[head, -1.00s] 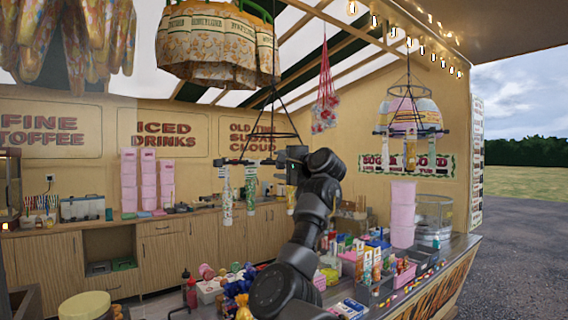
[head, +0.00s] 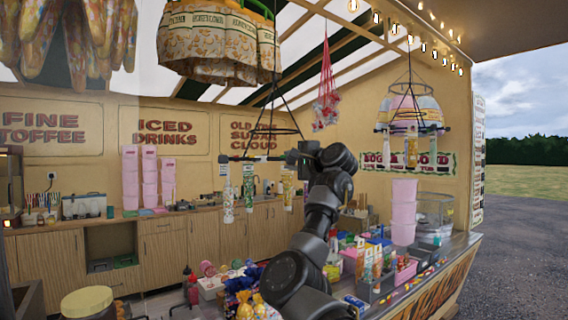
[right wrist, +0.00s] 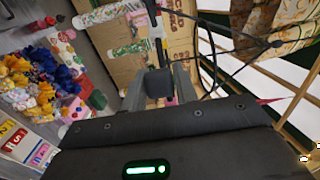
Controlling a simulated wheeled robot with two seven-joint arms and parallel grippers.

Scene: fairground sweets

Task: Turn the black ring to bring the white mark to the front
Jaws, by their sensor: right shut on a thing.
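The black ring (head: 237,161) hangs on thin dark wires left of the middle of the head view. Patterned tubes (head: 248,188) dangle from it. My right gripper (head: 297,157) is at the ring's right side, its fingers small and partly hidden by my wrist. In the right wrist view its jaws (right wrist: 170,84) are closed around a dark block on the ring; the ring's bar (right wrist: 158,50) runs upward from there. A small white patch (right wrist: 156,32) shows on that bar; I cannot tell whether it is the white mark. My left gripper is not in view.
A similar hanging rack (head: 410,130) is at the right, above stacked pink tubs (head: 403,212). The counter below holds many sweets and a pink basket (head: 404,270). A large patterned hanging cluster (head: 220,45) is overhead. A red net (head: 326,100) hangs right of the ring.

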